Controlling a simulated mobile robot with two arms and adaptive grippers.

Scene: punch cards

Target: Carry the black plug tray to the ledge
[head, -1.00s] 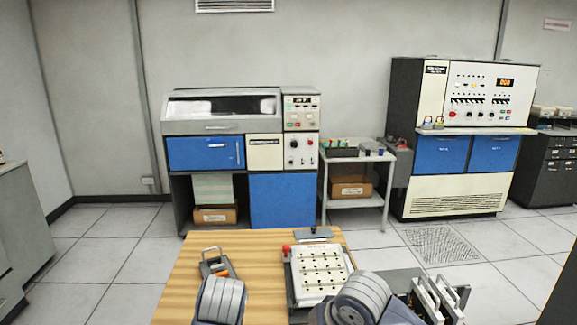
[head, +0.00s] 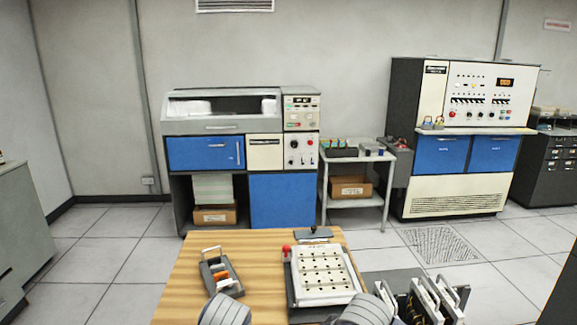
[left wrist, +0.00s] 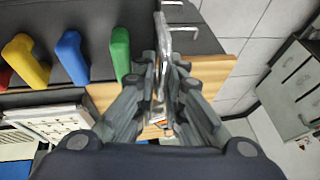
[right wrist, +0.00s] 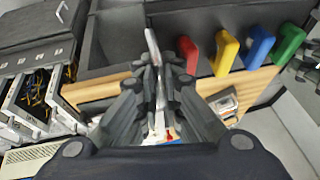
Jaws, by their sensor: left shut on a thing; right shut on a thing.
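The black plug tray (left wrist: 95,30) fills the top of the left wrist view, with red, yellow, blue and green upright grips in it. It also shows in the right wrist view (right wrist: 110,40). My left gripper (left wrist: 162,75) is shut on a thin metal handle at one end of it. My right gripper (right wrist: 154,75) is shut on a similar metal handle at the other end. The tray and both grippers are outside the head view. A ledge (head: 475,131) juts from the front of the console at the right; I cannot tell whether it is the task's ledge.
A wooden table (head: 190,290) is in front, holding a small tray with orange parts (head: 219,275) and a pale board (head: 322,273) with a red knob. White-handled units (head: 432,298) stand at its right. A grey cart (head: 357,190) is behind; open floor lies around.

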